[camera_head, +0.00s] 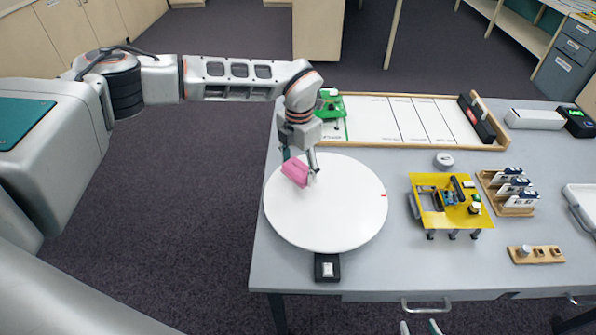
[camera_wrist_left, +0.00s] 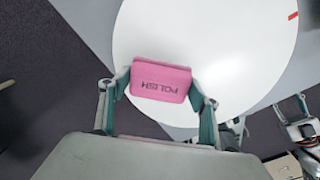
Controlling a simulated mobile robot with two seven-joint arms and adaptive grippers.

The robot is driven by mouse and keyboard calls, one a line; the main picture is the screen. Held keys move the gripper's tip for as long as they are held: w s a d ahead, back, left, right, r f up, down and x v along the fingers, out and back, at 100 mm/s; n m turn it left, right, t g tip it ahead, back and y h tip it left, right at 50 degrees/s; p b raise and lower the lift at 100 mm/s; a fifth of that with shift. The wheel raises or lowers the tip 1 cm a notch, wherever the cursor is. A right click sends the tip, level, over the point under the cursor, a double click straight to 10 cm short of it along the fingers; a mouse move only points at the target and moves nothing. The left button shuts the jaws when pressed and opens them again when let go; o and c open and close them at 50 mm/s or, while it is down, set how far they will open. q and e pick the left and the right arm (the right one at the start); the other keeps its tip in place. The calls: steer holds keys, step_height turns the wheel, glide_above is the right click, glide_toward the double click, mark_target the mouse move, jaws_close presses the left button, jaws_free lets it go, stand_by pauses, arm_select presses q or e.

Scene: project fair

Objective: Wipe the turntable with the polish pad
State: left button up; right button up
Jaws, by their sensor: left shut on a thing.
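The turntable (camera_head: 335,215) is a large white disc with a small red mark near its right edge, at the left end of the grey table. It also fills much of the left wrist view (camera_wrist_left: 235,50). The pink polish pad (camera_head: 294,174) is over the disc's upper left part; its label reads "POLISH" in the left wrist view (camera_wrist_left: 160,80). My left gripper (camera_head: 298,168) is shut on the pad, one finger at each end. I cannot tell whether the pad touches the disc. My right gripper (camera_head: 420,328) shows only its spread, empty fingertips at the bottom edge.
A black block with a pale button (camera_head: 327,268) sits at the disc's front edge. A green stand (camera_head: 333,112) is behind the disc, by a white wood-edged board (camera_head: 400,120). A yellow platform (camera_head: 445,205) and a grey roll (camera_head: 443,160) stand to the right.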

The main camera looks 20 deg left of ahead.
arm_select(q)
step_height(320, 180, up, 3)
steer(key=shift+a+f+p, duration=0.1)
steer(key=shift+p, duration=0.65)
steer(key=shift+r+p, duration=0.65)
steer(key=shift+r, duration=0.4)
